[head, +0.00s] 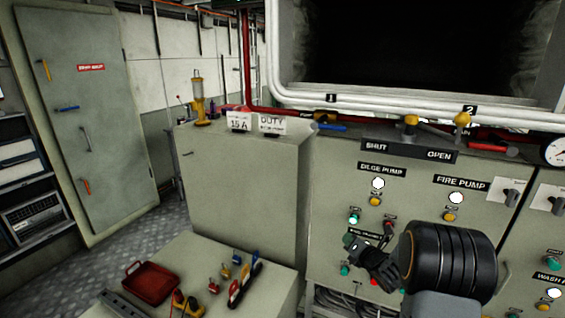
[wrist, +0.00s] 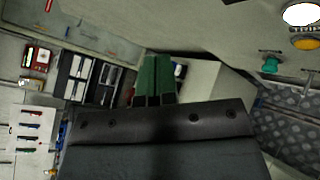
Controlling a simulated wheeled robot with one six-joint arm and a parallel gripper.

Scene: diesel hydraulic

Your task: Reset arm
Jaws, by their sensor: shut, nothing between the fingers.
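My gripper (head: 350,241) is in front of the pump control panel (head: 330,215), to the left of my black ribbed arm joint. The dark wrist body covers the lower middle of that view. Whether the fingers touch the panel is unclear.
A low cabinet (head: 190,257) with a red tray (head: 151,284) and small tools stands at the lower left. A taller grey cabinet (head: 240,190) stands behind it. Red and white pipes run above the panel. Open floor (head: 130,240) lies at the left by the locker (head: 85,110).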

